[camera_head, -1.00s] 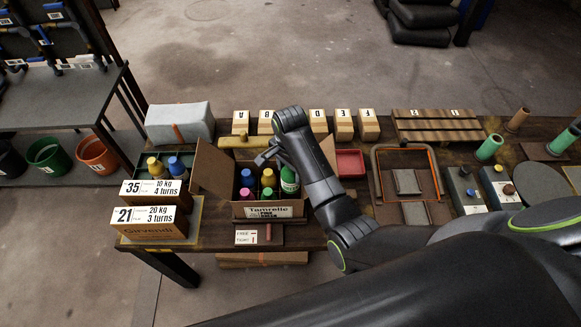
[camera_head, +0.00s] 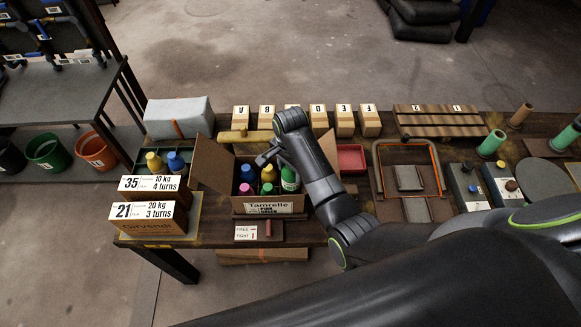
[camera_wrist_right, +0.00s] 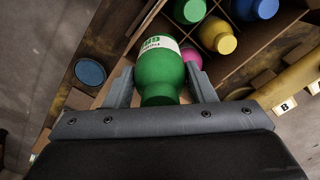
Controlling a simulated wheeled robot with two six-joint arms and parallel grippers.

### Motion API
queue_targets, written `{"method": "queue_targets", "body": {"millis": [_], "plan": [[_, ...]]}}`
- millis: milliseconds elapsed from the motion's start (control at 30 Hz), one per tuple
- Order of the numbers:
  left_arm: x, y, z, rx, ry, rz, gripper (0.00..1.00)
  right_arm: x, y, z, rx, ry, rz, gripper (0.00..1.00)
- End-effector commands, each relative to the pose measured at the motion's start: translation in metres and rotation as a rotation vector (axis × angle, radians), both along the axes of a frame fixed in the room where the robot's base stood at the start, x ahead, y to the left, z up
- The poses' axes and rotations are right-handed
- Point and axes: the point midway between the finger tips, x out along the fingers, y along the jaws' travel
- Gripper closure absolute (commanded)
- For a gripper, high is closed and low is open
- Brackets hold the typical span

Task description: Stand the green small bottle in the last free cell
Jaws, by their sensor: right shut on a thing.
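My right gripper (camera_wrist_right: 160,85) is shut on the green small bottle (camera_wrist_right: 160,75), which has a white label band and shows between the two fingers. In the head view the bottle (camera_head: 290,180) is upright at the right side of the divided cardboard box (camera_head: 235,208), partly behind my arm. My right gripper (camera_head: 266,157) is partly hidden there. The box holds blue, yellow, green and pink bottles in its cells. The bottle's base and the cell below it are hidden, so I cannot tell if it touches. My left gripper is not in view.
The box's left flap (camera_head: 211,165) stands up. Weight boxes (camera_head: 150,220) and a tray with yellow and blue bottles stand left. A red tray (camera_head: 351,158) is to the right, lettered blocks (camera_head: 344,122) behind. A sign (camera_head: 246,233) lies in front.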

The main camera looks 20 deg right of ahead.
Motion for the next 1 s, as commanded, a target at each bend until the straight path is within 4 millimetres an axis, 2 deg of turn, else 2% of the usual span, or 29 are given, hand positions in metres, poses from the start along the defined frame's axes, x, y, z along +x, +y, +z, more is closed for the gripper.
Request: {"method": "queue_targets", "body": {"millis": [567,1000], "plan": [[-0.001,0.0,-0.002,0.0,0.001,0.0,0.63,0.0,0.0,-0.005,0.0,-0.001,0.0,0.81],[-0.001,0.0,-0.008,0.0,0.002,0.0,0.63,0.0,0.0,-0.021,0.0,0.001,0.0,0.81]]}}
